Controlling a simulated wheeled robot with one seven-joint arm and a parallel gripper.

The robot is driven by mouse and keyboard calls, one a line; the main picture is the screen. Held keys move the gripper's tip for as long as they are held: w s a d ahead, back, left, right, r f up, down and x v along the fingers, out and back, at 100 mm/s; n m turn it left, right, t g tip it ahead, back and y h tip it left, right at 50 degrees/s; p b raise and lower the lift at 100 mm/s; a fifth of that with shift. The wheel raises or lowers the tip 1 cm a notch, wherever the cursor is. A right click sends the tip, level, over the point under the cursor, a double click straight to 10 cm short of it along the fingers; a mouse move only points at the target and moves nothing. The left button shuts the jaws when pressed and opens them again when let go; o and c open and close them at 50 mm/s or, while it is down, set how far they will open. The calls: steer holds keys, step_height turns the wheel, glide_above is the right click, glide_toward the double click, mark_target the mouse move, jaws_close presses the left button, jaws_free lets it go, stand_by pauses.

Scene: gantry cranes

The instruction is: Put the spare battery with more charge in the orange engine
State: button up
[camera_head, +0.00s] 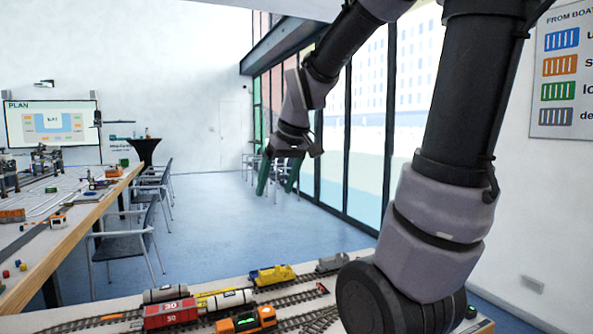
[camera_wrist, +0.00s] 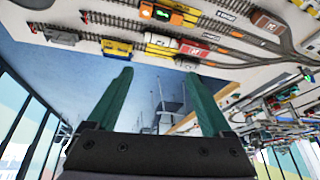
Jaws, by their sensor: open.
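A red wagon (camera_head: 170,313), a yellow engine (camera_head: 272,275) and a grey engine (camera_head: 331,262) stand on nearby tracks. My arm hides the table's right part. A long table (camera_head: 85,225) with models is at left, chairs (camera_head: 128,250) beside it. Open blue floor lies between.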

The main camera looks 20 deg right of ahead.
steer(key=s+r+m+t, duration=0.2)
steer(key=s+r+m, duration=0.2)
steer(key=s, duration=0.6)
steer(key=shift+s+d+r+m, duration=0.3)
steer(key=shift+r+m, duration=0.1)
steer(key=shift+m, duration=0.8)
